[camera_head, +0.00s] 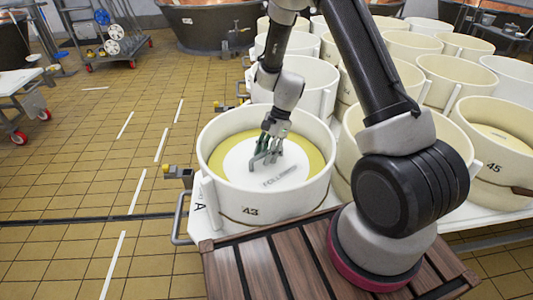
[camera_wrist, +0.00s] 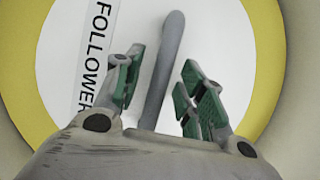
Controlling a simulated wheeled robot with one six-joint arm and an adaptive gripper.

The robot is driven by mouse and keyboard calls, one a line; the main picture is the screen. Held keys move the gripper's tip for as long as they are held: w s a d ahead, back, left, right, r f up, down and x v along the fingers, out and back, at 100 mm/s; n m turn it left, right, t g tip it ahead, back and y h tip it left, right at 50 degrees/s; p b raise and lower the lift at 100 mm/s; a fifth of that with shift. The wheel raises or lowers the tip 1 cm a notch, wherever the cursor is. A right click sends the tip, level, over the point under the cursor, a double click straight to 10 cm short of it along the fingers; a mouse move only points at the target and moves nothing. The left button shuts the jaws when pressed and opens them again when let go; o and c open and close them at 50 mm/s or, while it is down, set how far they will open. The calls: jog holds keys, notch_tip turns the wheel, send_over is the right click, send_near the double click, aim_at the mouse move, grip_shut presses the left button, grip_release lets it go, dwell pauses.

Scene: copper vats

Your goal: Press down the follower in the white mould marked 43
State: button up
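The white mould marked 43 (camera_head: 285,205) stands upright at the front of the bench, with its number on the front wall. Inside it lies the follower (camera_head: 238,168), a white round plate labelled FOLLOWER, with a yellow ring around it. The follower fills most of the wrist view (camera_wrist: 230,40). A grey bar handle (camera_wrist: 168,60) stands on it. My gripper (camera_head: 267,147) reaches down into the mould from above. Its green-padded fingers (camera_wrist: 160,68) are open, one on each side of the handle, with gaps showing. Contact with the follower cannot be told.
A grey rail with a yellow-and-black fitting (camera_head: 178,172) is left of the mould. The tiled floor (camera_head: 75,170) at left is mostly free. Copper vats (camera_head: 212,22) stand behind.

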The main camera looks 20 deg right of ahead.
jog(key=v, duration=1.2)
jog(key=s+d+r+n+t+h, duration=0.1)
jog(key=s+d+r+n+t, duration=0.1)
jog(key=s+r, duration=0.6)
jog(key=s+d+r+n+t+h, duration=0.2)
jog(key=s+d+r+n, duration=0.3)
jog(key=s+r+n, duration=0.2)
jog(key=s+d+r+n+t+h, duration=0.1)
jog(key=s+d+r+n+t, duration=0.1)
jog(key=s+r+n, duration=0.3)
jog(key=shift+s+d+r, duration=0.85)
jog(key=shift+s+r, duration=1.4)
jog(key=shift+s, duration=0.55)
jog(key=shift+s, duration=0.1)
